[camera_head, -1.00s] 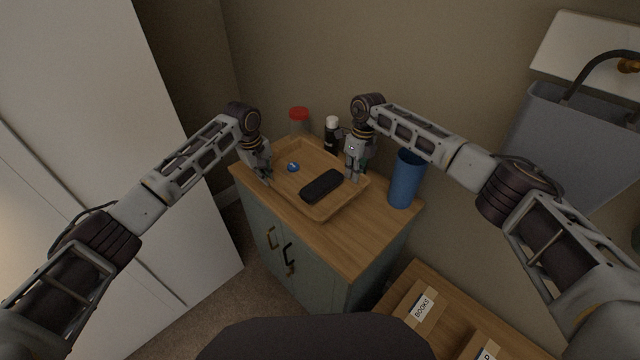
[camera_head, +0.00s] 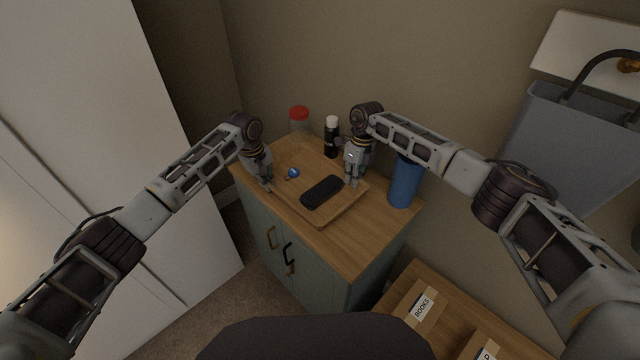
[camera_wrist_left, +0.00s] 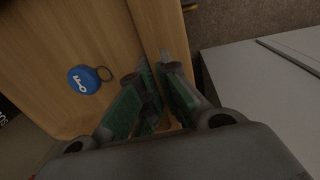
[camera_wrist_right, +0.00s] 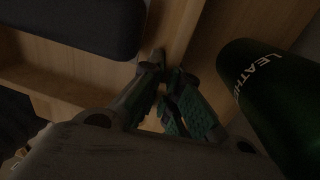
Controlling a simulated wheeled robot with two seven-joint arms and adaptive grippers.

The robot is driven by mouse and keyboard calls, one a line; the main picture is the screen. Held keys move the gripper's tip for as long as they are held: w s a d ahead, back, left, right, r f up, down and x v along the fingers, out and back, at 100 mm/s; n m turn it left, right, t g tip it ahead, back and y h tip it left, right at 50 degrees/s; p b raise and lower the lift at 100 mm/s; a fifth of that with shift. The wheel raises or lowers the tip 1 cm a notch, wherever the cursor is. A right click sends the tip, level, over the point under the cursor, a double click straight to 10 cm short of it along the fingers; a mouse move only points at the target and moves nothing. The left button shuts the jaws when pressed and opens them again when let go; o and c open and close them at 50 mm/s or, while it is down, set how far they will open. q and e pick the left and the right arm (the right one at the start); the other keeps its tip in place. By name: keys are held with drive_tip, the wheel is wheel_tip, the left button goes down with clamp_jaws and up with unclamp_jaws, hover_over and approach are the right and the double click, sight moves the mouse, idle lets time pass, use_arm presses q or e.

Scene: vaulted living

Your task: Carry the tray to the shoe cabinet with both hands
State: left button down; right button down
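The wooden tray (camera_head: 320,219) is over the wooden top of a green cabinet (camera_head: 321,271); I cannot tell whether it rests there or hangs just above. In it lie a black oblong item (camera_head: 322,192) and a blue round key tag (camera_head: 293,173) with a ring, also in the left wrist view (camera_wrist_left: 83,80). My left gripper (camera_head: 266,186) is shut on the tray's left wall; its fingertips straddle the rim in the left wrist view (camera_wrist_left: 158,66). My right gripper (camera_head: 352,183) is shut on the opposite wall, also seen in the right wrist view (camera_wrist_right: 165,72). Fingers partly hide both walls.
A red-lidded jar (camera_head: 299,118) and a white-capped black bottle (camera_head: 331,138) stand behind the tray. A blue cylinder (camera_head: 404,182) stands right of it. A dark bottle marked LEATHER (camera_wrist_right: 270,95) is close beside my right gripper. A white cabinet (camera_head: 90,120) stands left.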

use_arm(q)
drive_tip(key=shift+f, duration=0.75)
use_arm(e)
drive_tip(key=shift+f, duration=0.7)
use_arm(q)
drive_tip(key=c, duration=1.6)
unclamp_jaws()
drive_tip(key=shift+c, duration=0.2)
use_arm(e)
drive_tip(key=c, duration=1.6)
unclamp_jaws()
drive_tip(key=shift+c, duration=0.2)
use_arm(q)
drive_tip(key=shift+r, duration=0.1)
wheel_tip(320, 180, up, 8)
drive_tip(key=shift+s+a, duration=0.35)
drive_tip(key=shift+a, duration=0.05)
drive_tip(key=shift+f, duration=0.2)
use_arm(e)
wheel_tip(320, 180, up, 12)
drive_tip(key=w+d, duration=0.1)
drive_tip(key=shift+d+f, duration=0.1)
drive_tip(key=shift+f, duration=0.1)
